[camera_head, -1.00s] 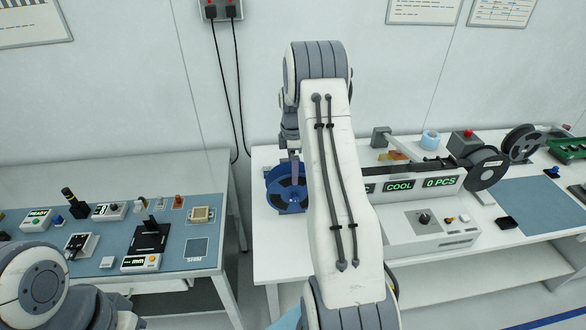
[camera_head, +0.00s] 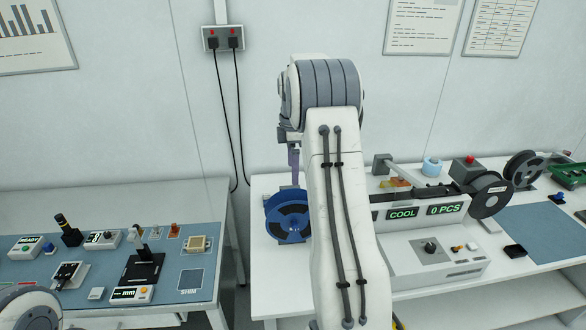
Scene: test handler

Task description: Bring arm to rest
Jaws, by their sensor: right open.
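My right arm (camera_head: 340,205), white with grey joints and two dark cables, stands raised in the middle of the head view. Its upper joint (camera_head: 330,82) is in front of the wall. My right gripper (camera_head: 294,176) shows only in part beside the arm, as a narrow purplish finger pointing down just above a blue reel (camera_head: 288,217). It is open; the arm hides much of it, and I cannot tell whether it touches the reel. A rounded link of my left arm (camera_head: 28,308) shows at the bottom left corner. My left gripper is out of view.
The right bench (camera_head: 270,296) carries a machine with "COOL" and "0 PCS" displays (camera_head: 425,213), dark reels (camera_head: 490,195) and a blue mat (camera_head: 535,215). The left bench (camera_head: 105,195) holds several small devices on a mat. A gap separates the benches.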

